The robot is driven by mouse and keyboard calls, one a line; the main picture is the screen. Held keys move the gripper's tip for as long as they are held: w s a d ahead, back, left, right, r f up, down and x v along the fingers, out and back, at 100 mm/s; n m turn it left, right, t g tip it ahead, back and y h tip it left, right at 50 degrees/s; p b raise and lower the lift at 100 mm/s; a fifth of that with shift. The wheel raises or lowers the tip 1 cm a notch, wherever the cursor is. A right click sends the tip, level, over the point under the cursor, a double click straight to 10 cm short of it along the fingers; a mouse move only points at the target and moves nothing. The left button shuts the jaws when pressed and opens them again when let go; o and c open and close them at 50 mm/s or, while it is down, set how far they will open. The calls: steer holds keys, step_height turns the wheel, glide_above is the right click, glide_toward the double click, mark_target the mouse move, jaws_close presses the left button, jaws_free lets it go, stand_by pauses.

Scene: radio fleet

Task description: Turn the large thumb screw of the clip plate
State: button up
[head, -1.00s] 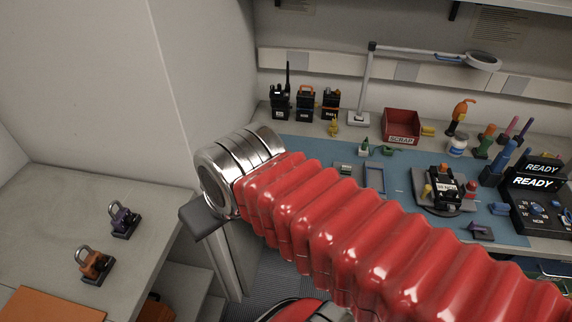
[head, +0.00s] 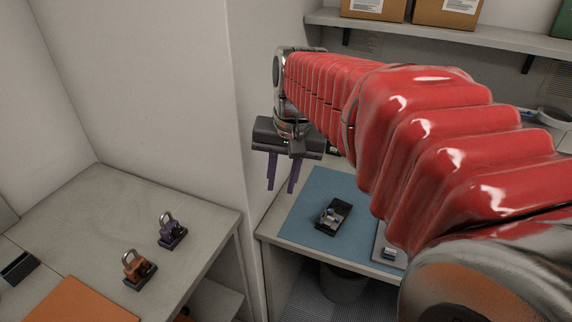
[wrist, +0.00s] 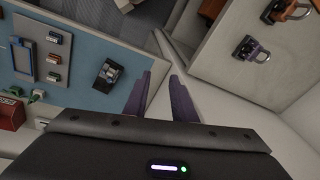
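My gripper (head: 280,190) hangs at the end of my red-sleeved arm with its two purple fingers pointing down, apart and with nothing between them. The fingers also show in the wrist view (wrist: 161,76). A small black device (head: 333,215) with a bluish-grey piece on top lies on the blue mat (head: 300,222), to the right of and below my gripper in the head view. It also shows in the wrist view (wrist: 108,75), left of the fingers and apart from them. It may be the clip plate; I cannot make out a thumb screw on it.
An orange padlock-like part (head: 138,268) and a purple one (head: 172,231) stand on the left table (head: 85,215). A wall corner (head: 236,130) is close to my gripper. In the wrist view a red bin (wrist: 12,113) sits at the left. My arm hides much of the bench.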

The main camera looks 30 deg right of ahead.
steer(key=w+d+f+m+g+y, duration=0.1)
steer(key=w+d+f+m, duration=0.15)
steer(key=d, duration=0.45)
steer(key=w+d+f+m+g+y, duration=0.1)
steer(key=w+d+m, duration=0.25)
steer(key=d, duration=0.35)
steer(key=m+y, duration=0.2)
steer(key=m, duration=0.2)
glide_above(331, 210)
steer(key=d, duration=0.6)
step_height(331, 210, down, 7)
steer(key=shift+w+d+g, duration=0.2)
steer(key=shift+w+g, duration=0.1)
steer(key=shift+w, duration=0.05)
steer(key=x, duration=1.3)
steer(key=shift+a+f, duration=0.2)
steer(key=shift+f, duration=0.1)
